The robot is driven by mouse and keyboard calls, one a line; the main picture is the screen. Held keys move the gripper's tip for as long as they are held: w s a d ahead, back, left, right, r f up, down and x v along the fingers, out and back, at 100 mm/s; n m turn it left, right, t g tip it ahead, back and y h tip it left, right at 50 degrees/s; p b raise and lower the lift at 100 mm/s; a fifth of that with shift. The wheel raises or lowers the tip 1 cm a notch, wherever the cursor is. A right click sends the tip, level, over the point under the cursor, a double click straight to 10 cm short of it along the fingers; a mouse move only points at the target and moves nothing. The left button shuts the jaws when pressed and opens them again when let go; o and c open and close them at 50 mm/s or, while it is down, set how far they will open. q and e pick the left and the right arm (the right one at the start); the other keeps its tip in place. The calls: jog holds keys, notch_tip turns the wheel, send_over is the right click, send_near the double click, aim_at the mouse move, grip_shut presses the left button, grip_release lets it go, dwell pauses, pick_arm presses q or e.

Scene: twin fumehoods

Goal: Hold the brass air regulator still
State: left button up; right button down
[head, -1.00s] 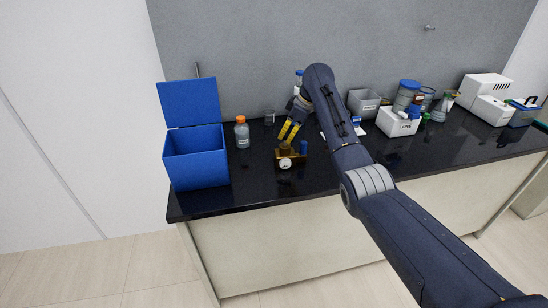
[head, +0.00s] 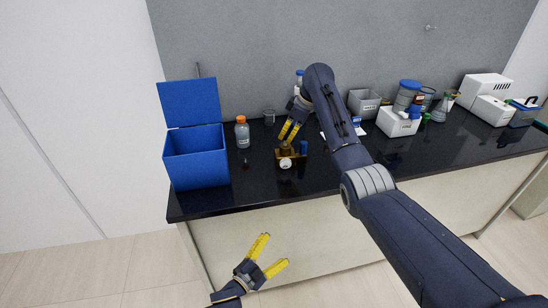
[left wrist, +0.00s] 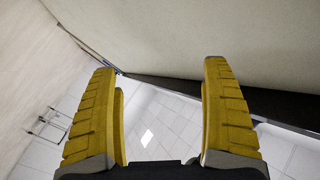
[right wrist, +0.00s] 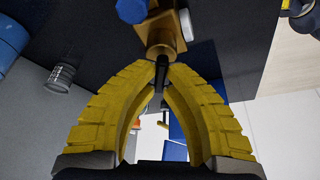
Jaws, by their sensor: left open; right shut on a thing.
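The brass air regulator (head: 291,156) stands on the black counter with a round white gauge (head: 285,163) on its front and a blue part (head: 304,147) at its right. My right gripper (head: 287,142) reaches down to it from above. In the right wrist view its fingertips (right wrist: 162,72) meet on a dark stem at the brass regulator (right wrist: 162,34). My left gripper (head: 276,250) is open and empty, low in front of the counter and well apart from the regulator. The left wrist view shows its two fingers (left wrist: 160,65) wide apart with nothing between them.
An open blue box (head: 196,160) and an orange-capped bottle (head: 242,135) stand left of the regulator. A small beaker (head: 269,117) is behind it. A grey bin (head: 364,102) and white equipment (head: 490,99) are at right. A small dark mark, perhaps a reflection, shows below the bottle.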

pick_arm(q)
jog(key=d+r+m+g+h, duration=0.1)
jog(key=d+r+m+h, duration=0.2)
jog(key=r, duration=0.7)
jog(key=s+d+r+m+h, duration=0.1)
jog(key=d+r+m+h, duration=0.2)
jog(key=r, duration=0.7)
jog(key=d+r+m+g+h, duration=0.1)
jog(key=d+r+m+h, duration=0.2)
jog(key=r, duration=0.7)
jog(key=w+a+r+n+t+y, duration=0.2)
jog(key=w+r+n+t+y, duration=0.3)
jog(key=n, duration=0.3)
jog(key=n+y, duration=0.9)
jog(key=n, duration=0.4)
send_near(285, 139)
jog(key=x, duration=1.1)
jog(key=shift+r, duration=0.1)
jog(key=shift+w, duration=0.1)
jog(key=shift+c, duration=0.4)
